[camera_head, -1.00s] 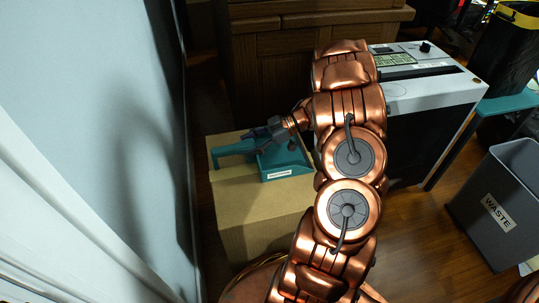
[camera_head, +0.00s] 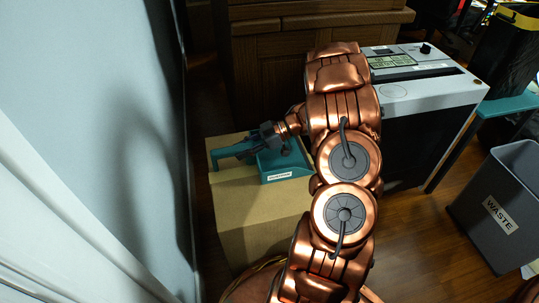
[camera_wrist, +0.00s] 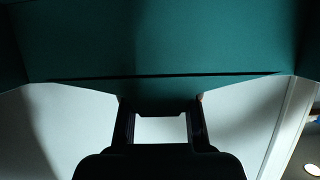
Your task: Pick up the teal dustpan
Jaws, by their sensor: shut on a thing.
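The teal dustpan (camera_head: 284,164) lies on top of a cardboard box (camera_head: 262,213), with its handle (camera_head: 220,153) toward the left and a white label on its front. My gripper (camera_head: 240,150) is at the handle, shut on it. In the wrist view the dustpan (camera_wrist: 170,40) fills the upper part, and my gripper (camera_wrist: 160,118) has its two dark fingers on either side of the narrow part below the pan. I cannot tell whether the dustpan is clear of the box top.
A white and black shredder (camera_head: 420,90) stands to the right of my arm. A grey bin labelled WASTE (camera_head: 505,205) stands at the far right. A wooden cabinet (camera_head: 265,70) is behind the box, and a pale wall (camera_head: 100,120) is close on the left.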

